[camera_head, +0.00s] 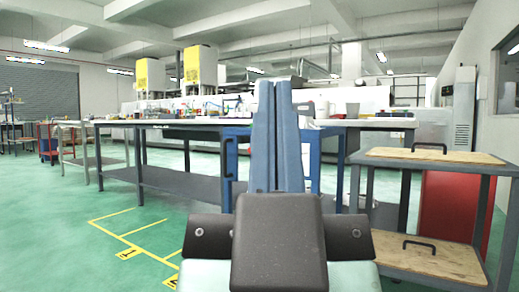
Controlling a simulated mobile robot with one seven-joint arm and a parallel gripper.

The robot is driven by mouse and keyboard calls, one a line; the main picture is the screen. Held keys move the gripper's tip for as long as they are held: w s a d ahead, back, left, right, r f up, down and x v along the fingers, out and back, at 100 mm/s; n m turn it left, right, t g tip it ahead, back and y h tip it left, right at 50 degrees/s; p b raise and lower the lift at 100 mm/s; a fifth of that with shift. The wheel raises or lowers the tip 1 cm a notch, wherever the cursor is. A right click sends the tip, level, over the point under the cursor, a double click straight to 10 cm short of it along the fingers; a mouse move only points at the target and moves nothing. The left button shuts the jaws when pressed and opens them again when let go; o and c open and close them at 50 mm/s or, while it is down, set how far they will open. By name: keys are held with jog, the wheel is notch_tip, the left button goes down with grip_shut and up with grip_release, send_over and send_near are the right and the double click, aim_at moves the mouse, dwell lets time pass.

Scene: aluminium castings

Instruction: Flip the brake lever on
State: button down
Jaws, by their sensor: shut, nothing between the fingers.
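I cannot make out a brake lever in the head view. A blue cart (228,188) with a dark handle on its left side stands ahead at the centre, partly hidden behind my own upright blue-grey parts. A grey cart (484,216) with wooden boards on two levels stands at the right. Each board has a black handle, the upper one (430,147) and the lower one (419,243). No lever shows clearly on either cart. I cannot pick out my gripper or its fingertips in this view.
A long workbench (170,123) with a lower shelf and small items on top runs behind the blue cart. A red object (447,205) stands behind the grey cart. Yellow lines (122,236) mark the green floor at left, which is open.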

notch_tip(320, 180, up, 29)
jog(key=p, duration=2.7)
jog(key=shift+r, duration=0.1)
